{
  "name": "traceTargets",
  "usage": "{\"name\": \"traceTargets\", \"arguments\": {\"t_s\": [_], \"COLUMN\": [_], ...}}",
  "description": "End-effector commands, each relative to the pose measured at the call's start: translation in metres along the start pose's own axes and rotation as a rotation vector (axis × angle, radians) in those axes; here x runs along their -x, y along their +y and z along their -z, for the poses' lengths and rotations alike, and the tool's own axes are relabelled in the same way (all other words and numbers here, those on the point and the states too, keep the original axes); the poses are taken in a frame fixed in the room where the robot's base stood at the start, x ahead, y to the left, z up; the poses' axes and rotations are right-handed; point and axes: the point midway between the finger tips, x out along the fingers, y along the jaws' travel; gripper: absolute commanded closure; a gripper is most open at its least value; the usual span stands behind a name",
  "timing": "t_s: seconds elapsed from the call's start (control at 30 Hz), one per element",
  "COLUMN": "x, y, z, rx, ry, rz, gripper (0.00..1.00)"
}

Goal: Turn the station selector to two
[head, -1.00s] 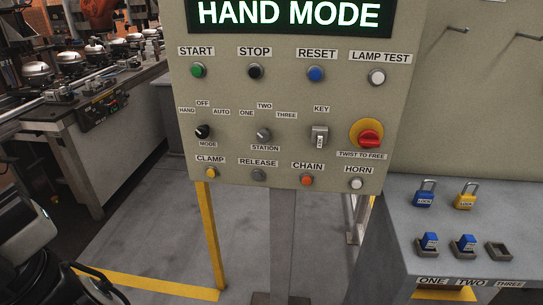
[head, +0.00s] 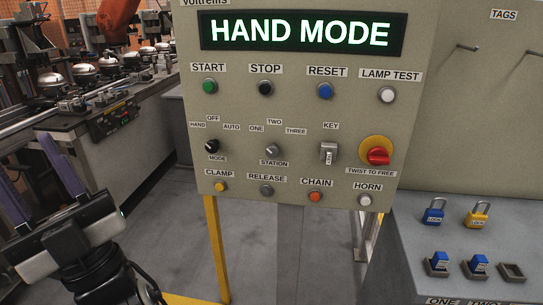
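The station selector (head: 273,150) is a small grey knob on the upright beige panel (head: 410,110), in the middle of its second row. The labels ONE, TWO and THREE arc above it, with TWO at the top, and STATION is below. Its pointer is too small to read for certain. My gripper (head: 22,160) is at the lower left in the head view, well apart from the panel. Its two long purple-tinted fingers point up and stand apart, with nothing seen between them. The left fingertip is cut by the picture's edge.
The black mode knob (head: 211,147) is left of the selector, and a key switch (head: 328,152) and red twist button (head: 378,156) are right. Push buttons line the rows above and below. The display (head: 301,32) reads HAND MODE. A grey bench with padlocks (head: 434,212) stands at right.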

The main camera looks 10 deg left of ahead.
Motion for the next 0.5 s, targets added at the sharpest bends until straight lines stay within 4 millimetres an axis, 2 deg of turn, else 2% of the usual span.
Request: {"name": "traceTargets", "arguments": {"t_s": [0.03, 0.1, 0.17, 0.2, 0.3, 0.33, 0.4, 0.5], "x": [0.018, 0.051, 0.086, 0.111, 0.171, 0.187, 0.218, 0.245], "y": [0.033, 0.081, 0.122, 0.149, 0.206, 0.219, 0.242, 0.262], "z": [-0.032, -0.068, -0.091, -0.101, -0.111, -0.110, -0.107, -0.101], "rx": [0.070, 0.166, 0.244, 0.293, 0.401, 0.427, 0.480, 0.525], "ry": [-0.122, -0.289, -0.423, -0.504, -0.668, -0.706, -0.773, -0.828], "rz": [-0.068, -0.174, -0.275, -0.343, -0.504, -0.546, -0.627, -0.699], "gripper": [0.54, 0.49, 0.49, 0.49, 0.49, 0.49, 0.49, 0.49]}}
